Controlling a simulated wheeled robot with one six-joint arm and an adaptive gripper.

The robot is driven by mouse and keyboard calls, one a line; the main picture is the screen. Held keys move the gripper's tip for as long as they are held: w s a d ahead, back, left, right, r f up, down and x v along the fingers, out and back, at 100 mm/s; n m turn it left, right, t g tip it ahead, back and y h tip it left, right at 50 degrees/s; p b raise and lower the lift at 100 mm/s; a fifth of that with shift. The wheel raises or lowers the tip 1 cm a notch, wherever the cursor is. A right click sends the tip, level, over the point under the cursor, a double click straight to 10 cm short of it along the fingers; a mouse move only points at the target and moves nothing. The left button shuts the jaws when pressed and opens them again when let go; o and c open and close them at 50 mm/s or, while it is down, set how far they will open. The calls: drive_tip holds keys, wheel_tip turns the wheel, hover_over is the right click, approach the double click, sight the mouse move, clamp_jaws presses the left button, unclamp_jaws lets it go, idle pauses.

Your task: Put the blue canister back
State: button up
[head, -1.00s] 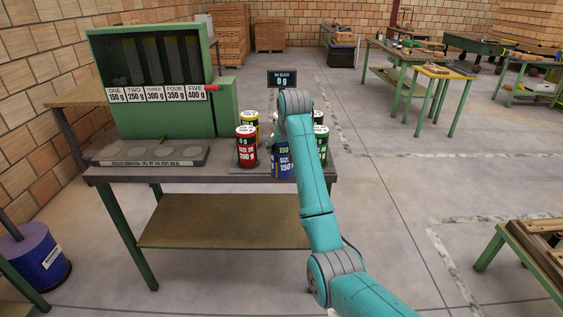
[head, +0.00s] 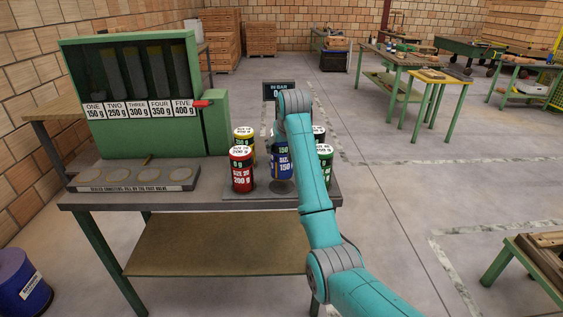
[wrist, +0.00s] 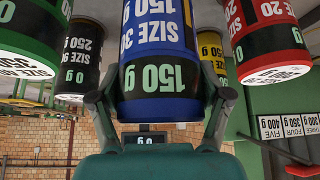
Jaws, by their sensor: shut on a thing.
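In the head view my arm hides the gripper and part of the canister.
Red (head: 241,170), yellow (head: 244,138), green (head: 325,160) and black (head: 319,131) canisters stand close around. A small display (head: 280,90) is behind. A green dispenser (head: 140,95) and a tray with empty round places (head: 133,186) are at the bench's left.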

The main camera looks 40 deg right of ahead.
sight(282, 159)
drive_tip(key=shift+f, duration=2.3)
drive_tip(key=o, duration=1.8)
drive_tip(key=shift+f, duration=0.15)
drive_tip(key=shift+c, duration=0.2)
drive_tip(key=v, duration=1.2)
